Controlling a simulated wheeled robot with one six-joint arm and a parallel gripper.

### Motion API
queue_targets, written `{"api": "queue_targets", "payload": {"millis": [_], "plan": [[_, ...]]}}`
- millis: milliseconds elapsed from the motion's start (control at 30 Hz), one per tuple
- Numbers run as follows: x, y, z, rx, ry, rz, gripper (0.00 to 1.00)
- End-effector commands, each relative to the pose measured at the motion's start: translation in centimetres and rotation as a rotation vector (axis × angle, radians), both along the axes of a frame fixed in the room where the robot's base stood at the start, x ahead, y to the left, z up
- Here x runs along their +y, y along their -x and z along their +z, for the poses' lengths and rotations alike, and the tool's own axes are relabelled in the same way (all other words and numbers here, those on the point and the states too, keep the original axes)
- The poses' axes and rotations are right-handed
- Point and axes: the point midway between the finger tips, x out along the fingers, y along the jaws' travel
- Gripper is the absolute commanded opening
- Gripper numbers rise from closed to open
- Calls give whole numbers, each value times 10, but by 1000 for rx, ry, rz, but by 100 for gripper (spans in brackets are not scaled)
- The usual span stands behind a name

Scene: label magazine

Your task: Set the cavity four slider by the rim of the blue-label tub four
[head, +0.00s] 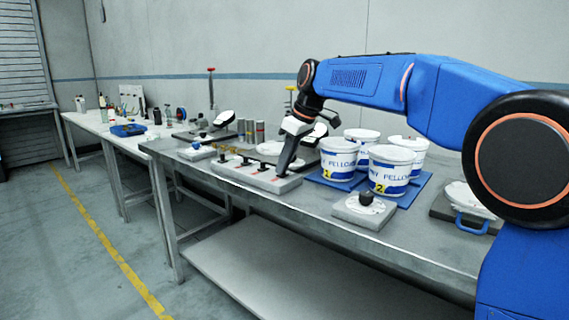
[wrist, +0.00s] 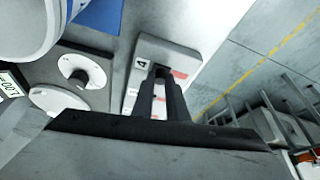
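The slider block (head: 255,178) is a long pale grey box with several black knobs, near the front edge of the bench. In the wrist view its end (wrist: 165,52) carries a "4" and a red mark. My gripper (head: 283,168) reaches down to the right end of the block. In the wrist view my fingertips (wrist: 162,76) are at a dark knob beside the "4", a narrow gap between them. I cannot tell whether they grip it. White tubs with blue labels stand to the right, the front ones marked 1 (head: 338,160) and 2 (head: 390,171); the rear tubs' numbers are hidden.
The tubs stand on blue mats (head: 421,186). A small grey box with a black knob (head: 365,210) sits in front of tub 2. A white disc on a dark base (head: 465,199) is at the right. The bench's front edge runs close by the slider block.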

Motion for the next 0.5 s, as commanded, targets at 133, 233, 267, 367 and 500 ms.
{"api": "queue_targets", "payload": {"millis": [133, 233, 267, 367, 500], "plan": [[4, 5, 1, -1, -1, 1, 0], [11, 15, 1, -1, 0, 2, 0], [14, 19, 1, -1, 1, 3, 0], [22, 28, 0, 0, 1, 2, 0], [24, 31, 0, 1, 0, 0, 0]]}}
